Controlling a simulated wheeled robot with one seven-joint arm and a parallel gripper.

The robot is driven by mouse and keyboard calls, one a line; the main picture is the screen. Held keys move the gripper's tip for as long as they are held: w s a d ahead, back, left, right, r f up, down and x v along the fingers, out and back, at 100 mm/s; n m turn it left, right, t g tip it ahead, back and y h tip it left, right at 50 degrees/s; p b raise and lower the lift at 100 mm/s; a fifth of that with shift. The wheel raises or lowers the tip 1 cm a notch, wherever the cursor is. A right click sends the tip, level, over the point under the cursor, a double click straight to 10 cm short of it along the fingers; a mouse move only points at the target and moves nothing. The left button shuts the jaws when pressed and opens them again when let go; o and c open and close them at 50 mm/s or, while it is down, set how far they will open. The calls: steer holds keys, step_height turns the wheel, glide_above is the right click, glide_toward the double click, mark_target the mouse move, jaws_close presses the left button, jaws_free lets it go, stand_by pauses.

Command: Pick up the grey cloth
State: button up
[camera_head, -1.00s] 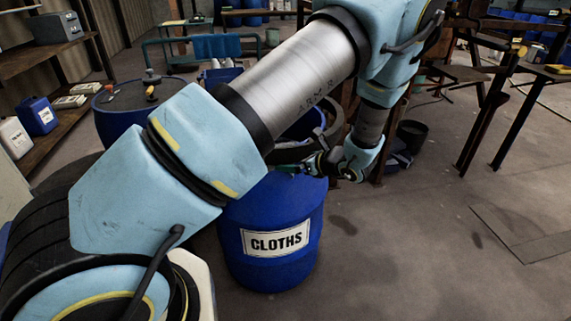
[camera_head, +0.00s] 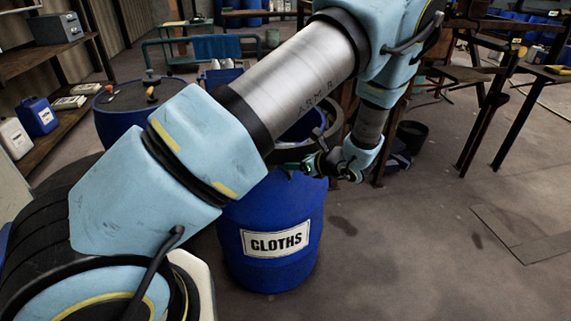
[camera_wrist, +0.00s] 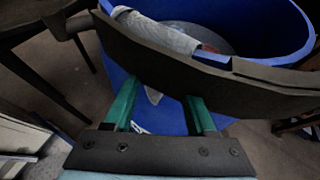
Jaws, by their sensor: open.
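A pale grey crumpled piece, seemingly the grey cloth (camera_wrist: 158,33), lies over the near side of the blue vat (camera_wrist: 262,30) in the wrist view. A small pale piece also shows below the dark band, between my fingers; I cannot tell whether it is the same cloth. My gripper (camera_wrist: 160,92) has its two green fingers apart, with nothing visibly clamped between them. The fingertips reach the lower edge of the dark curved band (camera_wrist: 215,75) at the vat's rim; contact is unclear.
A wooden shelf (camera_head: 62,130) is at far left, a dark metal table (camera_head: 490,115) at right. The right foreground floor is clear.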

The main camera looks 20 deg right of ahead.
steer(key=c, duration=0.8)
steer(key=shift+r, duration=0.2)
jaws_close()
step_height(320, 180, up, 12)
steer(key=p, duration=0.8)
steer(key=shift+f, duration=0.15)
step_height(320, 180, up, 9)
steer(key=p, duration=0.6)
